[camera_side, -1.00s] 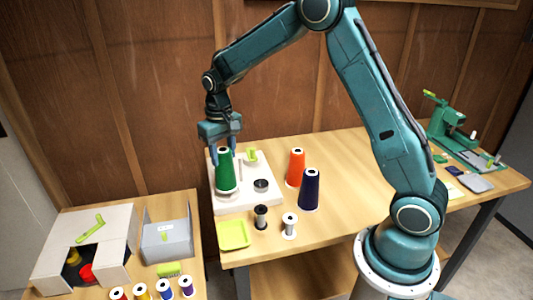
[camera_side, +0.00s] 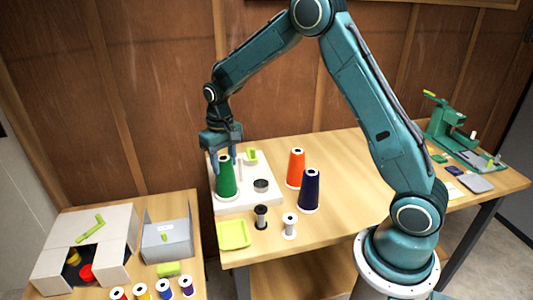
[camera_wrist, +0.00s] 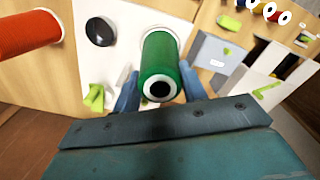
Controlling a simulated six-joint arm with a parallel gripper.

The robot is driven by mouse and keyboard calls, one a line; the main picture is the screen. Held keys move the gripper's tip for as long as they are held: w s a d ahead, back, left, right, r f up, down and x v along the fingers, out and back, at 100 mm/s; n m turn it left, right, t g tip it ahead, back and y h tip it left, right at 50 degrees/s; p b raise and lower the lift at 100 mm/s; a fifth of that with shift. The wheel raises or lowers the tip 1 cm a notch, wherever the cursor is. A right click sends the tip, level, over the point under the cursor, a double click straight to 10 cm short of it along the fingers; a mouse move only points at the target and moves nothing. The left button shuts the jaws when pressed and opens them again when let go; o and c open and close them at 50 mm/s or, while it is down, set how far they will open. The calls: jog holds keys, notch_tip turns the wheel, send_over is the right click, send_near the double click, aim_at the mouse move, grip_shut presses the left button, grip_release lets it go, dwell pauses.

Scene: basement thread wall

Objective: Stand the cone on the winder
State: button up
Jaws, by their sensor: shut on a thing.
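The green cone (camera_side: 226,180) stands upright over the left part of the white winder base (camera_side: 259,201) in the side view. I cannot tell whether its foot touches the base. My gripper (camera_side: 228,160) is above it, fingers down, shut on the cone's upper part. In the wrist view the green cone (camera_wrist: 160,62) sits between the two blue fingertips of my gripper (camera_wrist: 159,92), its white-rimmed top hole facing the camera. A thin upright rod (camera_side: 240,168) stands just right of the cone. A dark round disc (camera_side: 261,185) is on the base.
An orange cone (camera_side: 296,168) and a navy cone (camera_side: 309,190) stand right of the winder. A dark spool (camera_side: 261,217), a white spool (camera_side: 290,226) and a lime tray (camera_side: 234,235) are in front. The table's right half has free room before the green machine (camera_side: 450,130).

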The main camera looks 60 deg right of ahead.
jog(key=o, duration=1)
jog(key=shift+c, duration=0.2)
jog(key=shift+r, duration=0.15)
notch_tip(320, 180, up, 7)
dwell(0.8)
